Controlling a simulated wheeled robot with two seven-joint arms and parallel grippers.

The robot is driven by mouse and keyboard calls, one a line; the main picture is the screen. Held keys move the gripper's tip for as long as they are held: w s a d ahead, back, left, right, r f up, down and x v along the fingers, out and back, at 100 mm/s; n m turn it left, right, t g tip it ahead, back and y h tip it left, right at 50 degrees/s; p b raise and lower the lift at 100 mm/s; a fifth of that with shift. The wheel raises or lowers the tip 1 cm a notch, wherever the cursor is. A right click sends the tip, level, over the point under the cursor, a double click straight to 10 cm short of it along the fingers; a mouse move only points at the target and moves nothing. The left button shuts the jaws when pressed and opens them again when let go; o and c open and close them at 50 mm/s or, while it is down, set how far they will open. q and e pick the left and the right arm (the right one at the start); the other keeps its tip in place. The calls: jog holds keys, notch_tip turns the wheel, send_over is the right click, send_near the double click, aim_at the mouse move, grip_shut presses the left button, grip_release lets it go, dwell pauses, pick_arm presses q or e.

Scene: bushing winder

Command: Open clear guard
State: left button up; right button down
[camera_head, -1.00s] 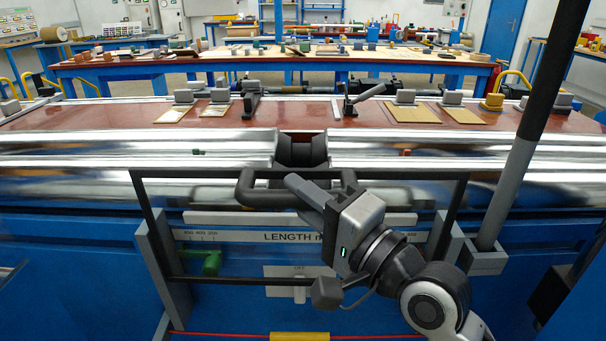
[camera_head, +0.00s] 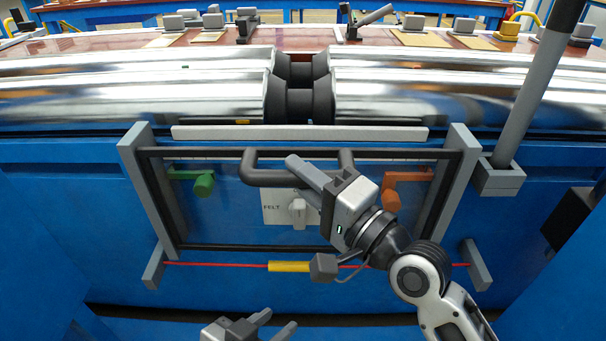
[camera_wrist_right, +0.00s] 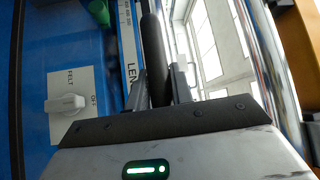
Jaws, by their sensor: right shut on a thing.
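The clear guard (camera_head: 215,248) is a see-through panel in a thin black frame, sitting between two grey side posts. Its top bar is just below the posts' tops, and its bottom bar is above the red cord. The black guard handle (camera_head: 262,181) sticks out near the top bar and also shows as a dark bar in the right wrist view (camera_wrist_right: 153,45). My right gripper (camera_head: 308,180) is shut on this handle; its fingers flank the bar in the wrist view (camera_wrist_right: 160,85). My left gripper (camera_head: 278,320) is empty at the bottom edge, fingers apart.
Behind the guard are a green knob (camera_head: 204,185), an orange knob (camera_head: 391,200) and the white FELT switch (camera_head: 298,212). A red cord with a yellow sleeve (camera_head: 289,266) runs below. Shiny rollers (camera_head: 150,90) lie above. A grey lever (camera_head: 525,120) stands at right.

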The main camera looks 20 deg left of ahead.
jog(key=c, duration=1.2)
grip_release()
jog(key=shift+c, duration=0.2)
pick_arm(q)
jog(key=f+b, duration=0.2)
jog(key=b, duration=0.1)
jog(key=shift+w+d+f, duration=0.1)
jog(key=shift+d+f, duration=0.2)
pick_arm(e)
jog(key=v, duration=1.6)
